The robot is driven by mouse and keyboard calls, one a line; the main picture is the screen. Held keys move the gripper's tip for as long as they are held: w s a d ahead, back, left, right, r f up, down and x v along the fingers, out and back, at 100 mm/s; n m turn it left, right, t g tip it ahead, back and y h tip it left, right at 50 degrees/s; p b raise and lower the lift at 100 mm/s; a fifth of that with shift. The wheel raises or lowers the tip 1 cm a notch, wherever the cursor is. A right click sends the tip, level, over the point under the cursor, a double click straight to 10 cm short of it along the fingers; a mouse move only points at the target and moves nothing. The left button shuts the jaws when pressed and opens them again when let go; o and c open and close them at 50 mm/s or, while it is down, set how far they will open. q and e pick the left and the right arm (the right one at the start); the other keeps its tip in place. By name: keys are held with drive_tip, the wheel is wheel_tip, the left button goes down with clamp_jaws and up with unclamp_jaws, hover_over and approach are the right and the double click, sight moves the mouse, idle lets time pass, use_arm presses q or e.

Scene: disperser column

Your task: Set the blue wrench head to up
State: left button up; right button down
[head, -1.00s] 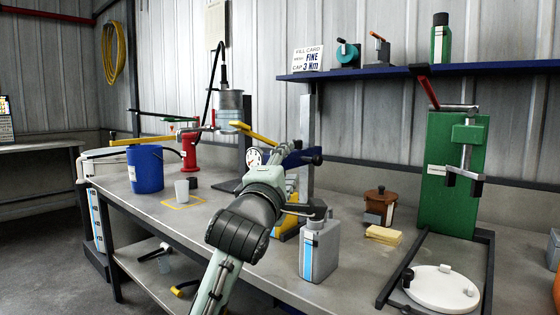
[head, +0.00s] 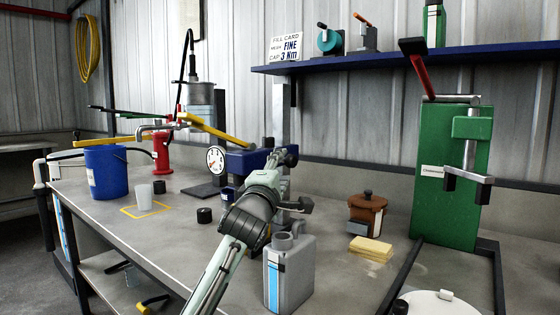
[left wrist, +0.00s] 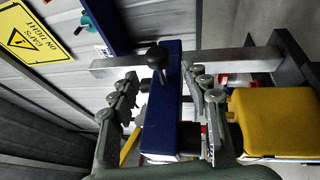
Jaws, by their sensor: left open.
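A dark blue block (head: 246,160) with a black knob stands by the grey post at mid-bench; I take it to be the blue wrench head. It also shows in the left wrist view as a long blue block (left wrist: 172,115) with the black knob (left wrist: 157,58) on it. My left gripper (head: 279,168) is at the block, partly covering it in the head view. In the left wrist view my left gripper (left wrist: 168,88) is open, with one finger on each side of the block. Whether either finger touches it is unclear. My right gripper is out of view.
A grey bottle (head: 289,272) stands close beside my left arm. A round gauge (head: 215,160) and a yellow bar (head: 215,130) are left of the block. A blue bucket (head: 106,172) is farther left. A brown pot (head: 367,213) and green press (head: 455,175) stand right.

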sight(285, 162)
use_arm(q)
drive_tip(key=shift+x, duration=2.8)
clamp_jaws()
drive_tip(key=shift+r, duration=0.1)
